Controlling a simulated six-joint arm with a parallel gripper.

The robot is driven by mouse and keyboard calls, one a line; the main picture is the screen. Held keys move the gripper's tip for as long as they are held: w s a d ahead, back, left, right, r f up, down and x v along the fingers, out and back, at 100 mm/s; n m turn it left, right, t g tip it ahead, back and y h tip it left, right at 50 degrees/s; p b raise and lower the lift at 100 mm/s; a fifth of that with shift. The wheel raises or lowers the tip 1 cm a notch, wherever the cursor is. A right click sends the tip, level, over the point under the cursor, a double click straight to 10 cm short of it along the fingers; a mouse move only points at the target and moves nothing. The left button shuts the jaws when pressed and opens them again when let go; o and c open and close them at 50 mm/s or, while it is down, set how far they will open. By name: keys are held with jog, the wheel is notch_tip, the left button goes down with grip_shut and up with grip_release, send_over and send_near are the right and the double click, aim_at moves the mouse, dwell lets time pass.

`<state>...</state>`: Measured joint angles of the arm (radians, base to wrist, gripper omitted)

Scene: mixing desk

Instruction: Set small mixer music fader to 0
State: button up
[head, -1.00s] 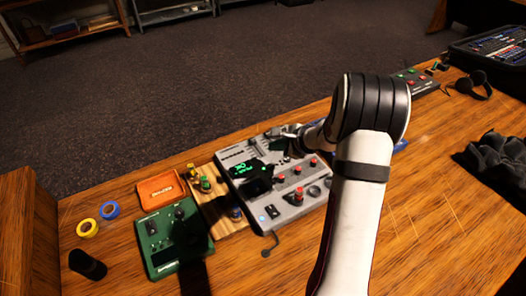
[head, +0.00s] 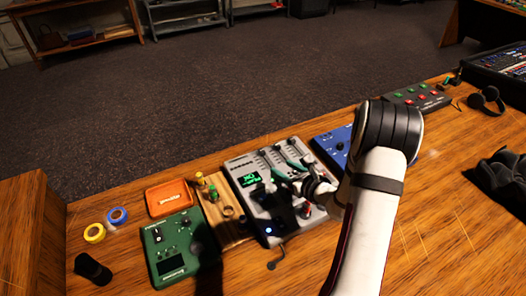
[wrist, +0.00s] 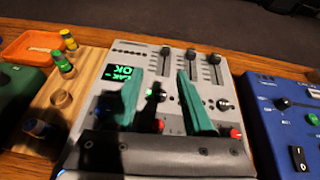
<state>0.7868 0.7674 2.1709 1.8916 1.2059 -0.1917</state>
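The grey small mixer (head: 240,180) lies on the desk, with a lit green display (wrist: 120,73). Several faders stand side by side along its far part; three dark fader caps (wrist: 190,56) show in the wrist view. I cannot read which one is labelled music. My gripper (head: 287,168) is over the middle of the mixer. In the wrist view its two teal fingers (wrist: 159,76) are spread apart with nothing between them. The fingertips point toward the faders, and the caps appear beyond them. The fingers hide part of the knob area.
A blue box (head: 332,147) is close on the right.

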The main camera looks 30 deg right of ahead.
aim_at(262, 151)
jog(key=shift+w+d+f+m+h, duration=0.1)
jog(key=shift+d+f+m+h, duration=0.1)
jog(key=shift+d+m+h, duration=0.25)
jog(key=x, duration=1.5)
jog(key=shift+w+a+r, duration=0.15)
jog(key=shift+a+r, duration=0.1)
jog(key=shift+c, duration=0.3)
grip_shut()
